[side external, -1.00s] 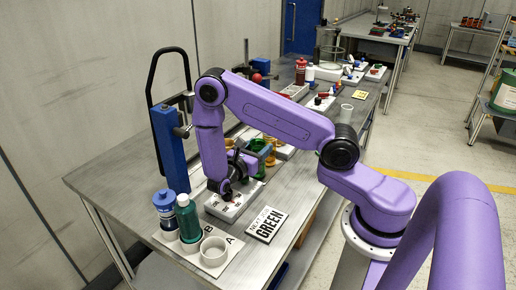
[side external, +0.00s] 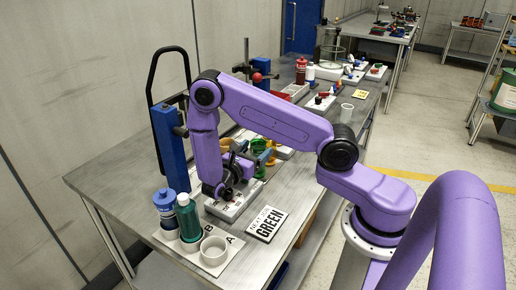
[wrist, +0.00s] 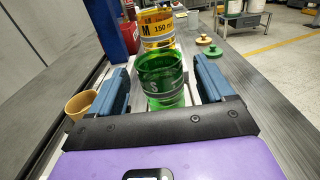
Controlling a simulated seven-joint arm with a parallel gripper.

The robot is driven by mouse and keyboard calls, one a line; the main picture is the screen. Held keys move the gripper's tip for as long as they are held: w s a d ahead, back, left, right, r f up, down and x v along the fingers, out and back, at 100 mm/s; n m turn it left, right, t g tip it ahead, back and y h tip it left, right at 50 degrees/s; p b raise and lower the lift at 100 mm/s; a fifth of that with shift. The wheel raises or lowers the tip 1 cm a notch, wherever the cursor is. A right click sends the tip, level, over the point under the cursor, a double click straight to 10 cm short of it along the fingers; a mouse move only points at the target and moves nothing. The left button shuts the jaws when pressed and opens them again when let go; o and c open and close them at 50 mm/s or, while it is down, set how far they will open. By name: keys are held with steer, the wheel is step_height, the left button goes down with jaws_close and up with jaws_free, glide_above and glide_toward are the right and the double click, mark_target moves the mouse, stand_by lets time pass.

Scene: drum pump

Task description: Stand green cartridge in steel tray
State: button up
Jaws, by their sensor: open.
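The green cartridge (wrist: 164,85) is a clear green cylinder standing upright in the wrist view. It is between the two blue fingers of my gripper (wrist: 162,76), with a gap showing on each side. My gripper is open and reaches level along the bench, away from the side camera. In the side view the fingers of my gripper (side external: 264,156) are partly hidden by my wrist. I cannot tell the steel tray for certain in either view.
A yellow cartridge (wrist: 157,32) marked M 150 ml stands just behind the green one. A tan cup (wrist: 80,105) is left of the left finger. Green and yellow lids (wrist: 209,46) lie at right. Bottles (side external: 188,218) and a white cup (side external: 214,251) stand at the near end.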

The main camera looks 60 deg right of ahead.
steer(key=a, duration=0.3)
steer(key=shift+r, duration=3.75)
steer(key=s+a+r+m+y, duration=0.1)
steer(key=s+a+y, duration=0.3)
steer(key=s+y, duration=0.2)
steer(key=s+a+r+m+y, duration=0.1)
steer(key=s+a+m+y, duration=0.1)
steer(key=s+a+y, duration=0.3)
steer(key=s+a+r+m+y, duration=0.1)
steer(key=s+a+y, duration=0.4)
steer(key=s, duration=0.7)
steer(key=shift+r+m+y, duration=0.2)
steer(key=shift+m+y, duration=0.5)
steer(key=shift+y, duration=0.5)
